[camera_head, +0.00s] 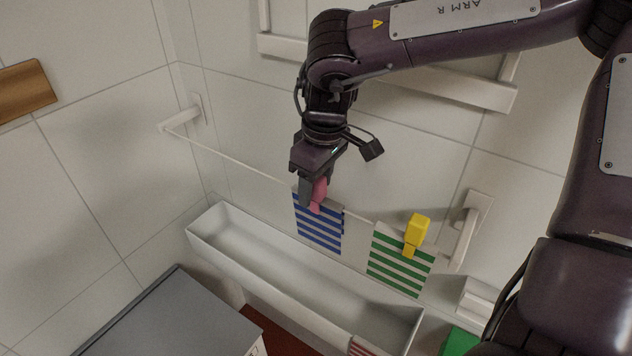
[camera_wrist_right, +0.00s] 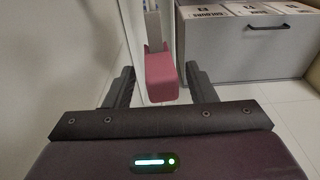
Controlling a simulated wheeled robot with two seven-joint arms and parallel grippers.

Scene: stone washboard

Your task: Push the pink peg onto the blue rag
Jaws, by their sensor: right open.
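The blue-and-white striped rag (camera_head: 320,234) hangs from a thin line in the head view. The pink peg (camera_head: 319,192) is at the rag's top edge, its lower end in front of the stripes. My right gripper (camera_head: 310,198) is at the peg, pointing down and hiding part of it. In the right wrist view the pink peg (camera_wrist_right: 160,84) lies between the two spread fingers, with gaps on both sides. A pale strip runs up from the peg's notched end. I cannot tell how far the peg grips the rag. My left gripper is not in view.
The line (camera_head: 235,161) runs between two wall brackets. A green striped rag (camera_head: 397,262) with a yellow peg (camera_head: 416,234) hangs to the right. A long white trough (camera_head: 290,285) lies below. A grey-topped cabinet (camera_head: 165,318) stands at lower left.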

